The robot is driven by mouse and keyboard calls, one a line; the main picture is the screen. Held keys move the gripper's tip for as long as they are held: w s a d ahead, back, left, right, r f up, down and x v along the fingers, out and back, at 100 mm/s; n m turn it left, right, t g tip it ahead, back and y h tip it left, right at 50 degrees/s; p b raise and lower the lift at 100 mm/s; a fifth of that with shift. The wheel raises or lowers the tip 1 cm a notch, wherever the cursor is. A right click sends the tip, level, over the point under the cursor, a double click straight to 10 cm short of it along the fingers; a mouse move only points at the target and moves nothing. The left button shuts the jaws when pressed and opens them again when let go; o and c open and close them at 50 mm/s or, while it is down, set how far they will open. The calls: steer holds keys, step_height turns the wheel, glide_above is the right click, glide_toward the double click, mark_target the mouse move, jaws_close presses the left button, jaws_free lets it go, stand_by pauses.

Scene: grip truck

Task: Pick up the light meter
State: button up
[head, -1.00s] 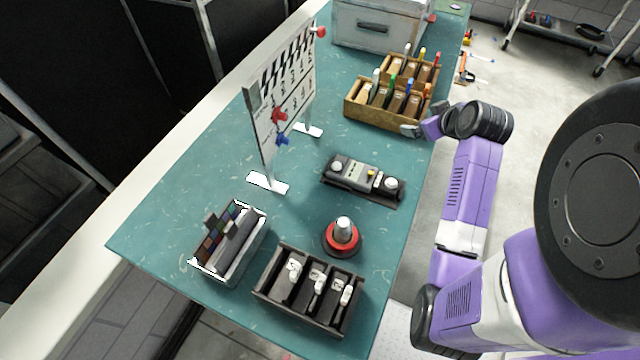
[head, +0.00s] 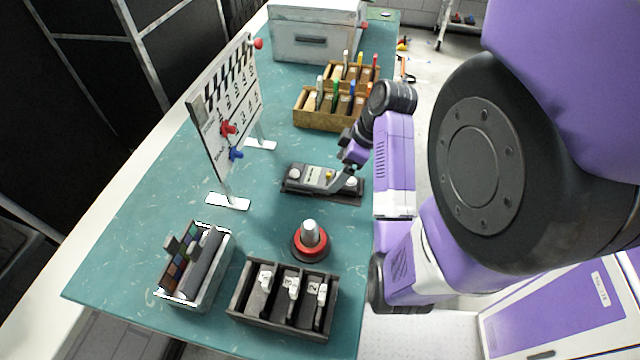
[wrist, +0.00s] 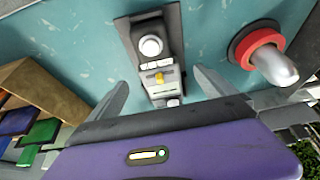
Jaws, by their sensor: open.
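My gripper (head: 350,174) is over the right end of the tray; in the wrist view my gripper (wrist: 160,88) is open and empty, one finger on each side of the meter. The meter's near end is partly hidden by my gripper's body.
A red-based cone-like item (head: 310,243) stands close in front of the tray. A clapper-style board (head: 226,110) stands behind on white feet. A wooden marker organiser (head: 310,118), a dark divided box (head: 285,325) and a grey box (head: 205,290) are also on the table (head: 130,250).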

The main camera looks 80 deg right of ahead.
mark_target(323, 181)
steer(key=shift+f, duration=0.6)
steer(key=shift+x, duration=2.05)
steer(key=shift+d, duration=0.1)
steer(key=c, duration=1.8)
steer(key=shift+r, duration=0.1)
steer(key=shift+c, duration=0.2)
